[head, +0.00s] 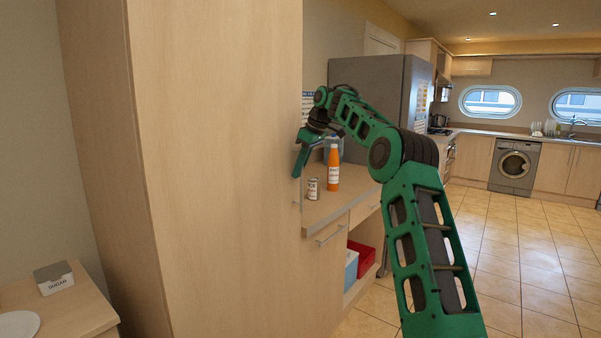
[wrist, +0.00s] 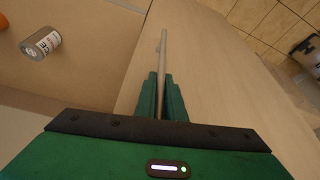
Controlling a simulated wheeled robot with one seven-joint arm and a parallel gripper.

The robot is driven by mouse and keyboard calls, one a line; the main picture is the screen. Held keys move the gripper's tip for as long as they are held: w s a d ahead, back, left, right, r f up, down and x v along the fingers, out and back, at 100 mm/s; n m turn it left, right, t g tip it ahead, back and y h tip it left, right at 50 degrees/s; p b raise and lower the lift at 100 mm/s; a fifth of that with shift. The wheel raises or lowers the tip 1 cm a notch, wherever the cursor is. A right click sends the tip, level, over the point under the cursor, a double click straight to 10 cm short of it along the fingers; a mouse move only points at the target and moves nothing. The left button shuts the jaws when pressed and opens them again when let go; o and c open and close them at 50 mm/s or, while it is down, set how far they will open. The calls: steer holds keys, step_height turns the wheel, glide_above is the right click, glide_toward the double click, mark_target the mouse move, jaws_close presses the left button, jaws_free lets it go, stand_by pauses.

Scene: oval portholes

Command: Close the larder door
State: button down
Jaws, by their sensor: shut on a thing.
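The larder (head: 215,170) fills the left half of the head view as tall pale wood panels. In the wrist view, my gripper (wrist: 161,88) is shut on the bar handle (wrist: 164,50), one green finger on each side. The pale wood door (wrist: 230,85) lies just behind the bar. How far the door stands open cannot be told.
A can (head: 313,188) and an orange bottle (head: 333,168) stand on the counter beside the larder edge, near my gripper. A grey fridge (head: 380,95) stands beyond. A side table with a sugar box (head: 54,277) is at lower left. Tiled floor (head: 500,260) at right is clear.

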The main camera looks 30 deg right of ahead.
steer(key=shift+w+a, duration=0.1)
steer(key=shift+w, duration=0.05)
steer(key=c, duration=1.8)
jaws_free()
steer(key=shift+c, duration=0.2)
steer(key=shift+d, duration=0.25)
steer(key=shift+r, duration=0.1)
steer(key=v, duration=0.7)
steer(key=shift+r, duration=0.2)
